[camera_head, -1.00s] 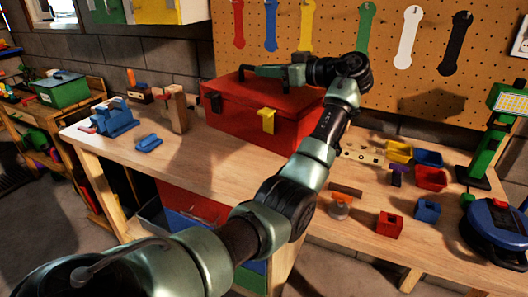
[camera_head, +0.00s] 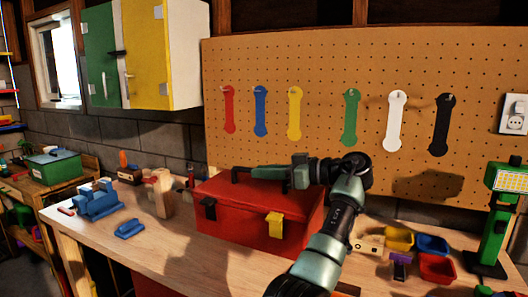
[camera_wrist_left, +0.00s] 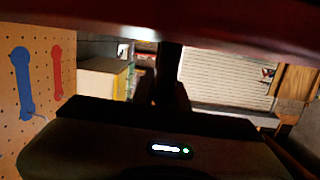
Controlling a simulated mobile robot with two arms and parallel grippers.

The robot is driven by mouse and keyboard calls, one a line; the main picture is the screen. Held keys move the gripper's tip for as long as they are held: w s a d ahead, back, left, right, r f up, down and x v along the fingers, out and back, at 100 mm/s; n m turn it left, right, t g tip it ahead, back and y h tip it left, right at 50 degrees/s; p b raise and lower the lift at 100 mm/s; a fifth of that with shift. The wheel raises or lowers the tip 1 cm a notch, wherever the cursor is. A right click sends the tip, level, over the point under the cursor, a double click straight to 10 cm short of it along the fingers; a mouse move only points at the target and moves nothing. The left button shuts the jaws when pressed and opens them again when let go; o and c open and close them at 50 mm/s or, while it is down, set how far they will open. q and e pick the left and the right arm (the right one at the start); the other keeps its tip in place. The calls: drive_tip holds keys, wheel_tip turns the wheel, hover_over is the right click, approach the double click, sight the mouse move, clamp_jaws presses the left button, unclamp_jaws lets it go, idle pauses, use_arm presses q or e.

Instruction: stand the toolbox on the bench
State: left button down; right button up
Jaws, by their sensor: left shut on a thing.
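The red toolbox (camera_head: 240,213) stands upright on the wooden bench (camera_head: 190,262), in front of the pegboard. It has a yellow latch and a black latch on its front, and a dark handle on its lid. My left gripper (camera_head: 279,174) is shut on the handle, coming from the right side above the lid. The fingertips are small and dark here, so the exact grip is hard to make out. In the left wrist view a blurred dark red band (camera_wrist_left: 200,22) of the toolbox crosses the top. My right gripper is not in view.
Small bins, yellow (camera_head: 398,238) and red (camera_head: 437,268), and a green work lamp (camera_head: 495,225) are to the right. Colored tools hang on the pegboard (camera_head: 320,70) behind.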

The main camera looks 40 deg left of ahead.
sight(317, 213)
use_arm(q)
wheel_tip(317, 213, down, 10)
drive_tip(key=shift+f+p, duration=0.25)
drive_tip(key=shift+p, duration=0.45)
drive_tip(key=shift+s, duration=0.1)
drive_tip(key=c, duration=1.4)
unclamp_jaws()
drive_tip(key=shift+f, duration=0.15)
drive_tip(key=shift+d, duration=0.1)
drive_tip(key=b+v, duration=0.3)
drive_tip(key=v, duration=0.8)
drive_tip(key=shift+b, duration=0.35)
drive_tip(key=shift+d, duration=0.5)
